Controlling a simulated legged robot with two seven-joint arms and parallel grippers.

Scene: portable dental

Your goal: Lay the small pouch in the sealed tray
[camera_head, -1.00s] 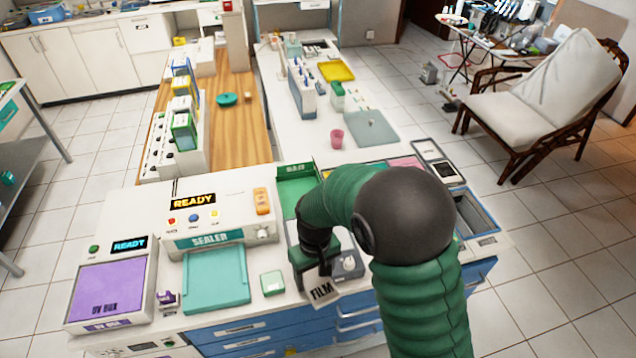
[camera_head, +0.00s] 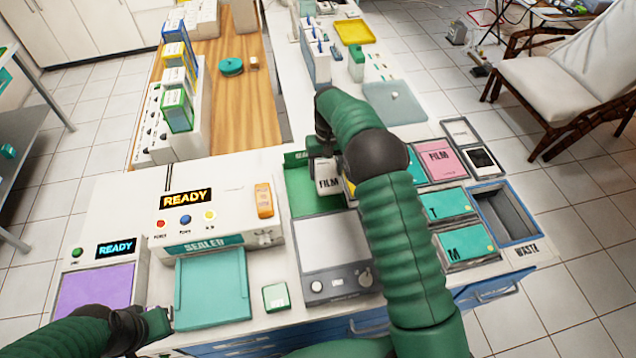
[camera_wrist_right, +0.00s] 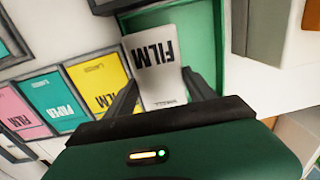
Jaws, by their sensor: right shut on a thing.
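The small white pouch marked FILM (camera_head: 328,183) hangs from my right gripper (camera_head: 326,160), which is shut on it. In the right wrist view the pouch (camera_wrist_right: 153,48) sits between the two fingers (camera_wrist_right: 160,90). The green tray (camera_head: 298,196), whose label is partly hidden, lies below and beside the pouch. It also shows in the right wrist view (camera_wrist_right: 210,35). The pouch overlaps the tray's right part; whether it touches the tray floor I cannot tell. My left gripper (camera_head: 160,322) is at the lower left, near the purple pad; its jaw opening is unclear.
The sealer (camera_head: 190,205) reads READY, with a teal plate (camera_head: 212,288) before it. A grey unit with a knob (camera_head: 335,245) stands in front of the green tray. Marked trays, including a pink one (camera_head: 440,160), and a waste bin (camera_head: 505,215) are to the right.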

